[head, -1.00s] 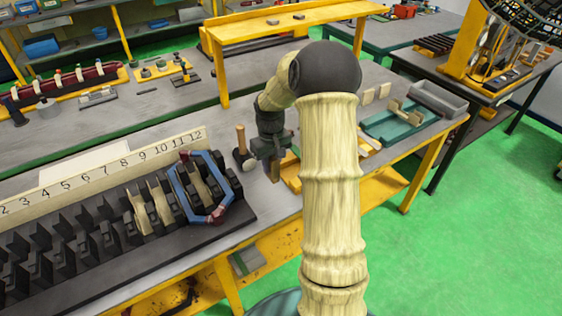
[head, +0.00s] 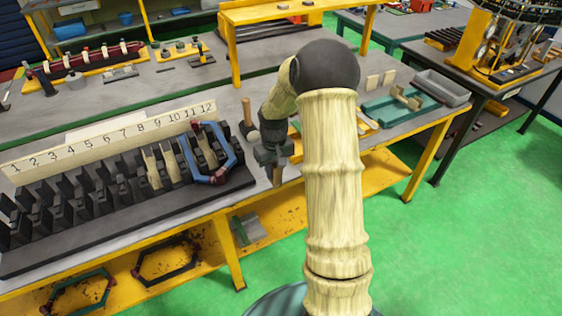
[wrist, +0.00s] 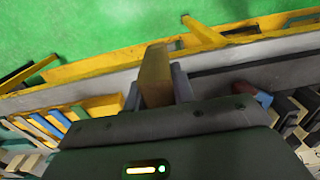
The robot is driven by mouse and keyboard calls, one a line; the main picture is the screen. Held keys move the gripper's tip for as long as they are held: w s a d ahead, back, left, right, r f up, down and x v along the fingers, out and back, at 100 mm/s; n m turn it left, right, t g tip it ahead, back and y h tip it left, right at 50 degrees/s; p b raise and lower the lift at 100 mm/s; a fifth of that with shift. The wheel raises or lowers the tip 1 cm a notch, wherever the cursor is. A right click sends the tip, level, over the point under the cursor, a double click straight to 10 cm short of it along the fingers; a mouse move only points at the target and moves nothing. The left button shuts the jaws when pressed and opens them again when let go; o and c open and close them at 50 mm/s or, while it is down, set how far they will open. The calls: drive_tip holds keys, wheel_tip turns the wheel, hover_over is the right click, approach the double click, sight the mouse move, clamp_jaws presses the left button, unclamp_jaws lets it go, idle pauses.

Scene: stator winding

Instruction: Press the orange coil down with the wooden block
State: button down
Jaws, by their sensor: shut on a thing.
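My gripper (head: 271,156) is shut on the wooden block (wrist: 156,78), which points down from the jaws near the front edge of the bench. The block also shows small below the gripper in the head view (head: 278,175). A blue hexagonal coil with dark red ends (head: 234,158) sits in the slots near the right end of the black slotted stator (head: 120,232), left of my gripper and apart from the block. A red and blue end of it shows at the right in the wrist view (wrist: 253,94). I see no clearly orange coil.
A numbered strip (head: 110,145) runs behind the stator. A mallet (head: 248,118) stands just behind my gripper. A green tray (head: 392,108) and a grey bin (head: 443,88) lie to the right. More hexagonal coils (head: 166,262) lie on the yellow lower shelf. Green floor is clear at right.

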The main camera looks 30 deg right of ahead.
drive_tip(key=s+a+f, duration=0.4)
drive_tip(key=a+f, duration=0.7)
drive_tip(key=shift+s+a, duration=0.15)
drive_tip(key=shift+s, duration=0.05)
drive_tip(key=shift+w+a, duration=0.1)
drive_tip(key=shift+a, duration=0.05)
